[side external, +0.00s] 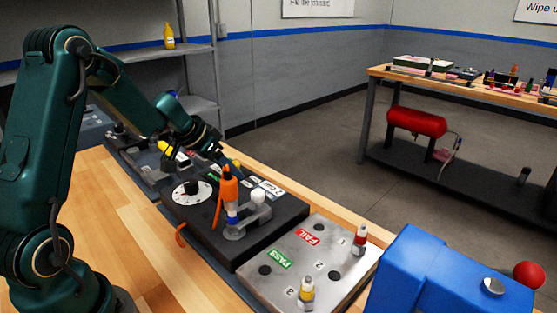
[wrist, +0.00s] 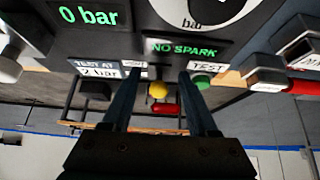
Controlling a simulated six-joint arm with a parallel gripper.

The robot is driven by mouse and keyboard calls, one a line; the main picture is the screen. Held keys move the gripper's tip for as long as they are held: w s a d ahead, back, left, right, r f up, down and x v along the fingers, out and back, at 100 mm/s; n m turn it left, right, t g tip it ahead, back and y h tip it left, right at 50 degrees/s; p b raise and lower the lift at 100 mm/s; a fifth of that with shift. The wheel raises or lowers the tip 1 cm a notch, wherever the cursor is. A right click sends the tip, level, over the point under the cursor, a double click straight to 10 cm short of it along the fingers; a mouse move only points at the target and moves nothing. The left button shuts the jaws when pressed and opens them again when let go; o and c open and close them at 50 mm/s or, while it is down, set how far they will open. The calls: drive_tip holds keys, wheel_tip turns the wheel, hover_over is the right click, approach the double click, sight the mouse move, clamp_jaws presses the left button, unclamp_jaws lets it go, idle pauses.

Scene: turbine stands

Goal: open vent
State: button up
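My gripper (wrist: 159,74) is open, its two dark fingers apart with no object held. In the wrist view a round yellow knob (wrist: 157,90) shows between the fingers, apart from both. A small white label (wrist: 135,64) is partly hidden by the left finger and I cannot read it, so I cannot confirm which control is the vent. A green button (wrist: 202,82) marked TEST is beside the right finger. In the side view my gripper (side external: 226,163) is low over the far side of the black test unit (side external: 270,226). The display reads 0 bar (wrist: 90,15).
An orange-topped part (side external: 229,188) stands upright on the test unit, close to my gripper. A NO SPARK display (wrist: 184,48) is above the fingers in the wrist view. The metal PASS/FAIL plate (side external: 323,262) and a blue box (side external: 430,270) are to the right.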

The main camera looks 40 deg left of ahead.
drive_tip(key=shift+o, duration=0.8)
drive_tip(key=shift+w+r, duration=0.1)
drive_tip(key=shift+r, duration=0.45)
wheel_tip(320, 180, up, 6)
